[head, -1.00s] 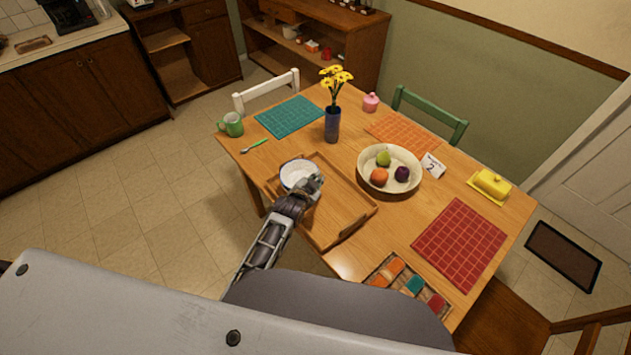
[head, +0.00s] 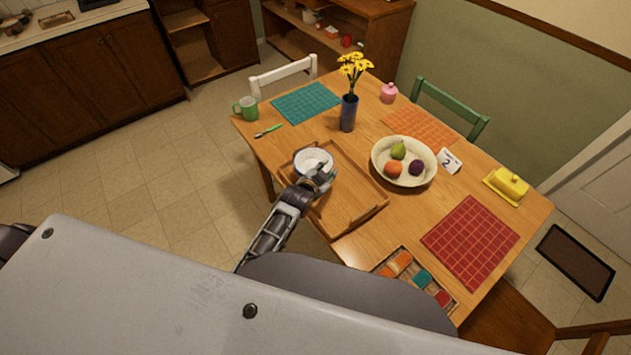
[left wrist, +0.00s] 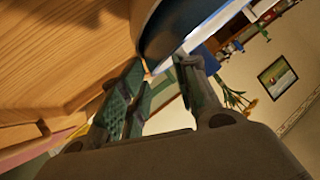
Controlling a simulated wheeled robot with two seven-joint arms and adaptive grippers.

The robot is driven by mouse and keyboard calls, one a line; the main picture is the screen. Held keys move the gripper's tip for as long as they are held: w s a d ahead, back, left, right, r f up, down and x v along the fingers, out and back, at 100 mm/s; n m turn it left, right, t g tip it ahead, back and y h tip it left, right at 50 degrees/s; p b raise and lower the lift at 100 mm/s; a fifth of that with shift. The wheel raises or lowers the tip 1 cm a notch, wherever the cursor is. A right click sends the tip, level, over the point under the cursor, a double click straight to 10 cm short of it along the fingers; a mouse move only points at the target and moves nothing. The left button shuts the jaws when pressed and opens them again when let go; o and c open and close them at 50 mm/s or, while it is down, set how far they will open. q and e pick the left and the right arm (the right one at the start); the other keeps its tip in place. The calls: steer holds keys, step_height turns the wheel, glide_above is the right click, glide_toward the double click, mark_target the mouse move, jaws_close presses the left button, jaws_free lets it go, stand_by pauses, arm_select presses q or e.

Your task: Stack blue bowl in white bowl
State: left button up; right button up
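A bowl (head: 312,160), white inside with a darker rim, sits at the left end of the wooden tray (head: 372,215) in the head view. In the left wrist view, a bowl with a dark blue outer wall (left wrist: 172,28) and a pale strip along its rim is close ahead of the fingers. I cannot tell whether a second bowl is under or inside it. My left gripper (head: 322,181) is at the bowl's near right rim. Its fingers (left wrist: 165,78) stand apart, with the rim's edge near the gap; a firm hold does not show. My right gripper is out of view.
A blue vase (head: 348,114) of yellow flowers stands behind the tray. A fruit bowl (head: 376,172) is to its right. A green mug (head: 246,109) and a green-handled utensil (head: 268,131) lie to the left. The tray's middle is clear.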

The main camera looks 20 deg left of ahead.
arm_select(q)
steer(key=v, duration=1)
steer(key=shift+r, duration=0.15)
steer(key=shift+d, duration=0.1)
stand_by(0.8)
